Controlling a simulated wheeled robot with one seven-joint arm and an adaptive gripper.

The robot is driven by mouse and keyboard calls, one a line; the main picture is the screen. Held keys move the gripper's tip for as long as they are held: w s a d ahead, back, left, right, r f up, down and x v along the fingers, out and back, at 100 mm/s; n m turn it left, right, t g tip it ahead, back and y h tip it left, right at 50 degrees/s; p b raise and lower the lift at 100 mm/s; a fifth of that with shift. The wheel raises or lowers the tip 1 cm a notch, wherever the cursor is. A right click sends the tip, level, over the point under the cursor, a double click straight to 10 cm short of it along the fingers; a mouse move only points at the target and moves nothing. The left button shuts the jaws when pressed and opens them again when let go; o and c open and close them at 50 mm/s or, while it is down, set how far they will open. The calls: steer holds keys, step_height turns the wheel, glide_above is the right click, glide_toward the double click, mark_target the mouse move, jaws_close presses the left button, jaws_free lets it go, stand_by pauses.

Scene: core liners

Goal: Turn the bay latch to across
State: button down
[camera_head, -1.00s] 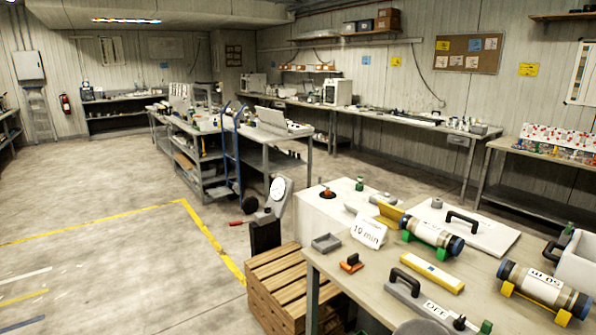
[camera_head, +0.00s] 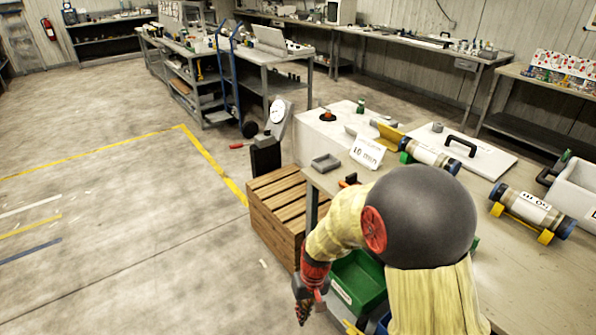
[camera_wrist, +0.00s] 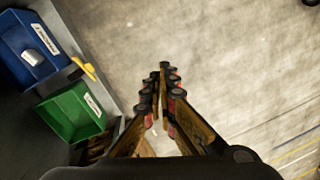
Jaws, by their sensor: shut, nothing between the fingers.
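My gripper (camera_head: 303,312) hangs past the bench's front edge, fingers pointing down, shut and empty. In the wrist view the gripper (camera_wrist: 164,75) has its fingertips together above bare floor. A small yellow piece (camera_wrist: 85,68) sticks out between the blue and green bins at the bench edge, left of the fingers and apart from them. It also shows in part in the head view (camera_head: 352,327). I cannot tell for sure whether it is the bay latch, and its exact turn is unclear.
The green bin (camera_head: 345,285) and blue bin (camera_wrist: 35,48) sit by the bench edge. A wooden crate (camera_head: 272,200) stands left of the bench (camera_head: 500,270). My arm hides the bench's near middle. Open floor (camera_head: 120,240) lies to the left.

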steer(key=w+a+f, duration=0.1)
steer(key=a+f, duration=0.1)
steer(key=f, duration=0.4)
steer(key=w+a+f, duration=0.2)
steer(key=f, duration=0.4)
steer(key=n+t+h, duration=1.2)
steer(key=n+h, duration=0.1)
steer(key=n, duration=0.4)
glide_toward(353, 333)
steer(key=w+d+r, duration=0.1)
steer(key=w+d, duration=0.2)
steer(key=d, duration=0.1)
steer(key=shift+w+d+r, duration=0.35)
steer(key=shift+d, duration=0.05)
